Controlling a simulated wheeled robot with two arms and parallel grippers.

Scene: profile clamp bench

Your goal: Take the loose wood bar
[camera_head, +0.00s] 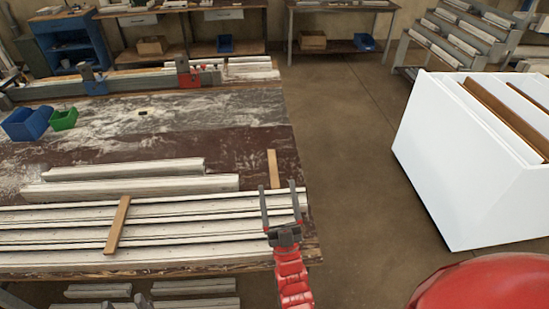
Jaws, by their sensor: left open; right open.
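Two narrow wood bars are on the bench. One wood bar (272,168) lies near the bench's right edge, pointing away from me. The other wood bar (118,224) lies across several pale profiles. I cannot tell which is the loose one. My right gripper (278,190) is open and empty, its fingertips around the near end of the right-hand bar in the picture; whether they touch it I cannot tell. My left gripper (124,301) appears only as two grey fingertips at the bottom edge, apart, in front of the bench; the rest is cut off.
Pale profiles (50,240) cover the bench's near part. Clamps (190,78) stand along its far side, with blue (25,124) and green (63,119) bins at left. A white box (440,160) holding brown boards stands right. Floor (350,180) between is clear.

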